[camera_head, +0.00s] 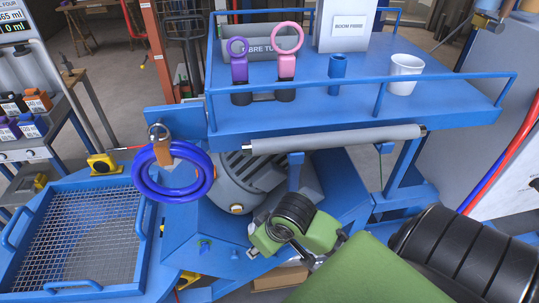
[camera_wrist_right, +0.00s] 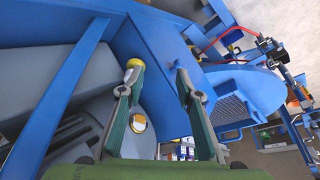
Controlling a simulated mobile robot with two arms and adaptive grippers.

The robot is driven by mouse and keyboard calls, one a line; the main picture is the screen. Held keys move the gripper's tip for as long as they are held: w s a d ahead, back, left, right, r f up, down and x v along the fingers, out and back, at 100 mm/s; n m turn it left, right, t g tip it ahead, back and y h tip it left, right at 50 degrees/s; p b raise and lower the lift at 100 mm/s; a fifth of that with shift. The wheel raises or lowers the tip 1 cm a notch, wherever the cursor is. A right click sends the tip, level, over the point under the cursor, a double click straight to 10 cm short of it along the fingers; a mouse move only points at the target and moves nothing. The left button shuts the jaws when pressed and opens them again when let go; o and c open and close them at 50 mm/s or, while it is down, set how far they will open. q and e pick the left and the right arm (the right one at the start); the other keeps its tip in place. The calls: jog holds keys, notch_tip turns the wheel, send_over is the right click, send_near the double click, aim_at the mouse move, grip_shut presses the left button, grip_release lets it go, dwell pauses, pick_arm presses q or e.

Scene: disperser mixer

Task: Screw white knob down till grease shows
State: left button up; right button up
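A small white, orange-edged knob-like part (camera_head: 237,209) sits low on the grey ribbed motor housing (camera_head: 236,180) in the head view. It also shows in the right wrist view (camera_wrist_right: 138,122), just beside my left-hand finger there. My right gripper (camera_wrist_right: 158,78) is open and empty, its two fingers apart in front of a blue machine panel. A pale yellow rounded part (camera_wrist_right: 134,64) appears at the left-hand fingertip; I cannot tell whether they touch. In the head view my right gripper (camera_head: 290,225) is beside the housing, its fingertips mostly hidden. No grease can be made out. My left gripper is not in view.
A blue shelf (camera_head: 455,115) with rails holds a white cup (camera_head: 405,75) and ring-topped parts. A grey roller (camera_head: 335,139) crosses below it. Blue rings (camera_head: 172,190) hang left of the housing. A mesh tray (camera_head: 75,240) lies at left.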

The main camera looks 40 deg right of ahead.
jog(key=s+a+f+b, duration=0.1)
jog(key=s+a+f, duration=0.3)
jog(key=s+f, duration=0.3)
notch_tip(320, 180, down, 18)
jog(key=s+a+g+b, duration=0.1)
jog(key=s+b, duration=0.1)
jog(key=b, duration=0.1)
jog(key=shift+s+f+n+g, duration=0.2)
jog(key=shift+s+n+g, duration=0.05)
jog(key=shift+n+g, duration=0.05)
jog(key=shift+a, duration=0.1)
